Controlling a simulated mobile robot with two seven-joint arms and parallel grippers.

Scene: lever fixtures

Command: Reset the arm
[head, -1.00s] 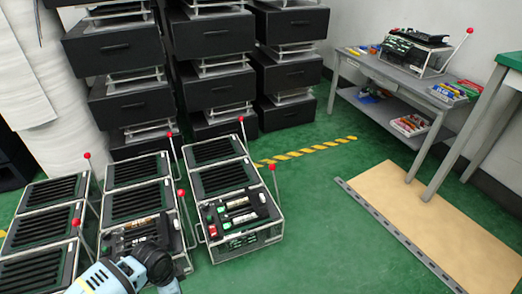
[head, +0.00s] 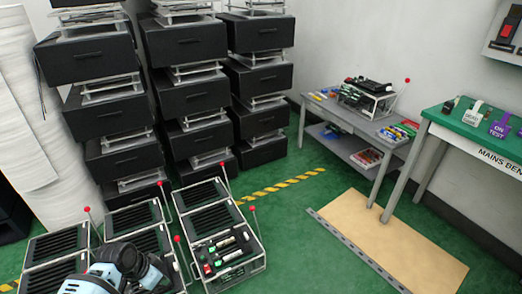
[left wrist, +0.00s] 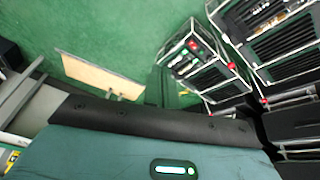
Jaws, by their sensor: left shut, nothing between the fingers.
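Several metal-framed fixtures with black slatted tops and red-knobbed levers stand on the floor at lower left in the head view. The nearest right one (head: 236,258) holds several small parts, and its lever knob (head: 252,208) stands up at its right side. These fixtures also show at the upper right of the left wrist view (left wrist: 192,52). My left gripper (head: 152,280) is at the bottom left of the head view, in front of the middle fixtures and touching none that I can make out. It is shut and empty; its fingertips are hard to see. My right gripper is out of view.
Stacked black drawer units (head: 190,95) line the back. A grey table (head: 350,118) carries another lever fixture (head: 368,97) and coloured items. A green bench (head: 470,130) stands at right. A tan board (head: 390,240) lies on the floor, with clear green floor left of it.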

